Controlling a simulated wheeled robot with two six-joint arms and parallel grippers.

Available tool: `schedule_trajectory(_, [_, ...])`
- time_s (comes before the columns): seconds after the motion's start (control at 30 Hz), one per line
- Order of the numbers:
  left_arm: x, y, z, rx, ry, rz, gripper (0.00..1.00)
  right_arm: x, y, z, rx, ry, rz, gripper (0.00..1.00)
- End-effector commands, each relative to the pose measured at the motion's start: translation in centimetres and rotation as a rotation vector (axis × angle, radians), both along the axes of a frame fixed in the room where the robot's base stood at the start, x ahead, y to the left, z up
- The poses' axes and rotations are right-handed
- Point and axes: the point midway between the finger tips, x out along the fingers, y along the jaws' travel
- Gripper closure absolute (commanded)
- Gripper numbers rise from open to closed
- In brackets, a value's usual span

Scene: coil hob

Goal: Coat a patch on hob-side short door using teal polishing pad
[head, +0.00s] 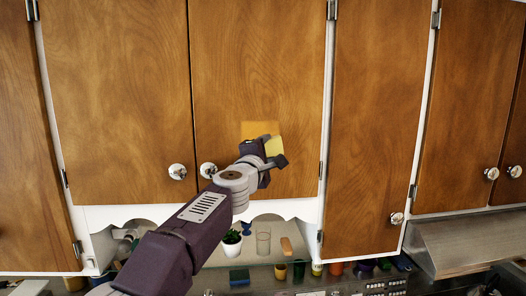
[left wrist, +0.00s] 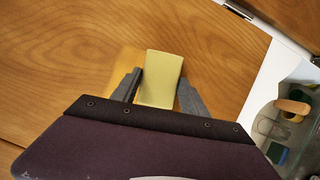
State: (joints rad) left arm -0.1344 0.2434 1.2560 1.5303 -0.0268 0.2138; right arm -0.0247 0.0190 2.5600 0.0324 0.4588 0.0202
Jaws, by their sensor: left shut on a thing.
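My left gripper (head: 275,152) is shut on a pale yellow pad (head: 274,146), not a teal one. The pad also shows between the fingers in the left wrist view (left wrist: 160,78). It is held up at the lower part of the short wooden door (head: 262,60), the right one of the middle pair. A lighter orange patch (head: 258,128) lies on this door just above and left of the pad, partly hidden by it. It also shows in the left wrist view (left wrist: 120,64). I cannot tell whether the pad touches the door. My right gripper is not in view.
A round knob (head: 208,170) sits left of my gripper. A longer door (head: 375,120) and a metal hood (head: 470,241) are to the right. Below are a blue-teal block (head: 239,277), a potted plant (head: 232,240), a clear glass (head: 263,241) and several small items.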

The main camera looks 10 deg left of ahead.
Motion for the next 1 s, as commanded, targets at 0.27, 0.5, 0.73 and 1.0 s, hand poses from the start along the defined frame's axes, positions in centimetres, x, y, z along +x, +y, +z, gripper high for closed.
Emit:
schedule_trajectory(0.27, [0.8,-2.3,0.1,0.0,0.001,-0.003,0.8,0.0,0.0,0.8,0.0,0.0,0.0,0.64])
schedule_trajectory(0.5, [1.2,-3.6,0.0,0.0,0.0,0.0,0.8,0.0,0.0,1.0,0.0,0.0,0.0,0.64])
schedule_trajectory(0.73, [1.1,-3.5,1.8,0.0,-0.001,0.0,0.8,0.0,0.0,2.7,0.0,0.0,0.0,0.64])
schedule_trajectory(1.0, [1.0,-3.3,1.9,0.0,0.0,0.0,0.8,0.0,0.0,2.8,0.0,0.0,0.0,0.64])
